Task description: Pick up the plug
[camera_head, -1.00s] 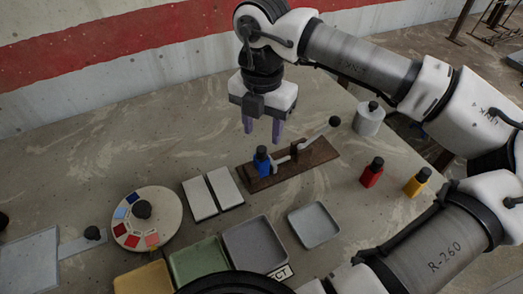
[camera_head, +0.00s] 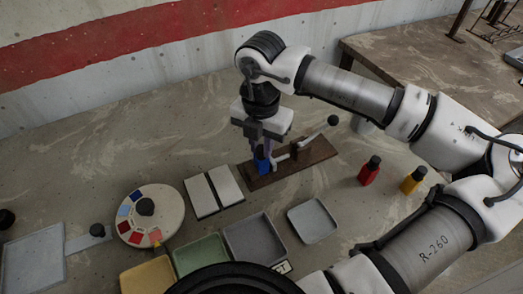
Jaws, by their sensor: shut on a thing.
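A blue plug (camera_head: 261,167) stands at the left end of a brown wooden board (camera_head: 318,153) that carries a metal lever with a black knob. My gripper (camera_head: 262,153) points down over the blue plug, with its purple-grey fingers shut on its upper part. The fingers hide the plug's top. I cannot tell whether the plug is clear of the board. A red plug-like piece (camera_head: 368,172) and a yellow one (camera_head: 413,181), both black-topped, stand apart to the right.
A round dial with coloured patches (camera_head: 170,204) stands to the left, beside two white pads (camera_head: 202,196). Green (camera_head: 200,257), yellow (camera_head: 149,277) and grey trays (camera_head: 254,239) lie in front. A smaller grey tray (camera_head: 312,220) is to their right. The back left of the table is clear.

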